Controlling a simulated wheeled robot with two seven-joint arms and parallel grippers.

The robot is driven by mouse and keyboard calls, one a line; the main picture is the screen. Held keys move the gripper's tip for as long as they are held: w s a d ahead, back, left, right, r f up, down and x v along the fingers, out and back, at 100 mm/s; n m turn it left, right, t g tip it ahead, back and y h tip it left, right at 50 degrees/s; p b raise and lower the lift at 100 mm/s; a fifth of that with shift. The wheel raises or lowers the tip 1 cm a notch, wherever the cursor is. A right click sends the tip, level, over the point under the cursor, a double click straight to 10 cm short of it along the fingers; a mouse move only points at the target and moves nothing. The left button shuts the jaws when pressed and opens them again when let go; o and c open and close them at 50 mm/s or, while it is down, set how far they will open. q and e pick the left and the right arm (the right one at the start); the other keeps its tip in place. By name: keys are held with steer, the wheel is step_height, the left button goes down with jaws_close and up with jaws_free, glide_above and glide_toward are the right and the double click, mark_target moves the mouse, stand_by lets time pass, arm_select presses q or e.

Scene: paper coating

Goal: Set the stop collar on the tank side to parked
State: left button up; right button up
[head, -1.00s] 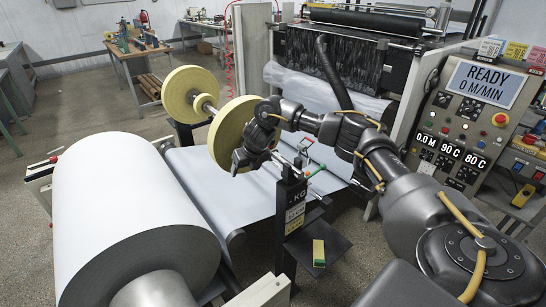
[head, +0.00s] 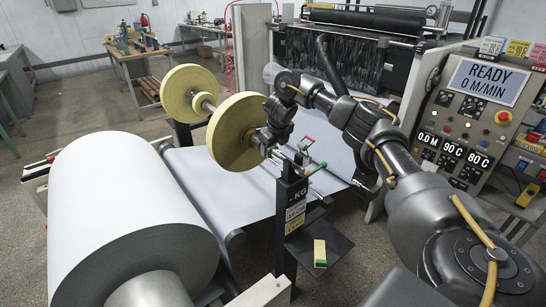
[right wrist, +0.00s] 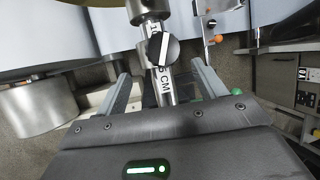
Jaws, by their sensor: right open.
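In the right wrist view, a metal rod marked in CM (right wrist: 162,79) runs between the fingers of my right gripper (right wrist: 161,70). A round black knob with a white line (right wrist: 163,49) sits on the rod just beyond the fingertips, and a dark collar-like part (right wrist: 150,10) lies farther up. I cannot tell which part is the stop collar or which side is the tank side. In the head view my right gripper (head: 262,143) is beside the large yellow disc (head: 237,132), above the black post (head: 291,205). It is open and holds nothing. My left gripper is out of view.
A large white paper roll (head: 125,215) fills the lower left. A red-handled lever (head: 306,142) and green-tipped rod (head: 320,167) are close to my right gripper. A yellow-green block (head: 319,252) lies on a dark shelf (head: 335,245). The control panel (head: 470,120) stands right.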

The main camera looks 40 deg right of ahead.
mark_target(273, 149)
steer(key=shift+x, duration=1.05)
steer(key=shift+w+f, duration=0.1)
steer(key=shift+f, duration=0.1)
steer(key=shift+w+d+f, duration=0.2)
steer(key=shift+w+f, duration=0.05)
steer(key=shift+f, duration=0.4)
steer(key=shift+c, duration=0.3)
